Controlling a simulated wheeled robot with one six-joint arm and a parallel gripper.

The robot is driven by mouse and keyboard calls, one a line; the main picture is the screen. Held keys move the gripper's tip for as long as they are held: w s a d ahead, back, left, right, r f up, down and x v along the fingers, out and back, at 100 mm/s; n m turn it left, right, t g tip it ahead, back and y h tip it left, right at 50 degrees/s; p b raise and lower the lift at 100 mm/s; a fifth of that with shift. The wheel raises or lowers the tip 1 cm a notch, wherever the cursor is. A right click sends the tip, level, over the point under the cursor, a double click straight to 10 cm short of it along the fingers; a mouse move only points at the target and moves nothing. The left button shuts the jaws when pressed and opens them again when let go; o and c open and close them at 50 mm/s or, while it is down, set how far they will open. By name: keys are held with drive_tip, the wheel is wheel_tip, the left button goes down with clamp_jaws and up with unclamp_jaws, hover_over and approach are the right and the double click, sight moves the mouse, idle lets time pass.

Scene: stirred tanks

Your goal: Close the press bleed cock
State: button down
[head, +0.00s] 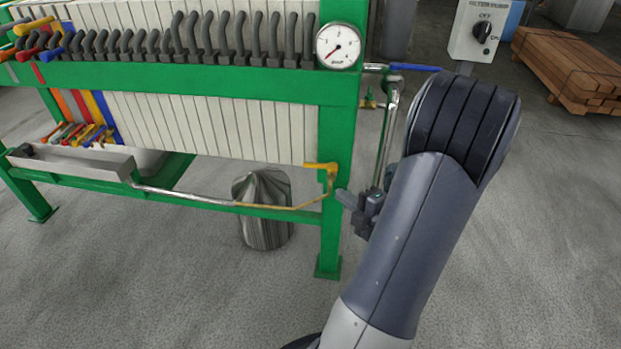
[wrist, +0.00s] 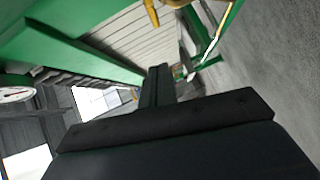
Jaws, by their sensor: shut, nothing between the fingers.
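A cock with a yellow lever (head: 320,167) sits at the lower right corner of the green press frame. Its lever lies roughly level, and a thin yellowish pipe bends down from it. It appears to be the press bleed cock; no label shows. In the wrist view, a yellow lever (wrist: 152,12) shows at the top edge, partly cut off. My gripper (head: 343,197) is shut and empty, just right of the green post, a little below and apart from the yellow lever. Its dark fingers also show in the wrist view (wrist: 158,72).
A blue lever (head: 413,68) and a small brass fitting (head: 371,103) sit on pipes right of the post, behind my arm. A pressure gauge (head: 338,46) is above. A metal bucket (head: 264,208) stands under the press.

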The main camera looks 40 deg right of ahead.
drive_tip(key=b, duration=0.4)
approach(312, 166)
drive_tip(key=w+a, duration=0.4)
drive_tip(key=w+d, duration=0.1)
drive_tip(key=w+d+f+b, duration=0.1)
drive_tip(key=d, duration=0.1)
drive_tip(key=shift+w+d, duration=0.1)
drive_tip(key=shift+d, duration=0.1)
drive_tip(key=shift+w+d+r+p, duration=0.15)
drive_tip(key=shift+w+d+p, duration=0.15)
drive_tip(key=shift+p, duration=0.6)
drive_tip(key=shift+w, duration=0.1)
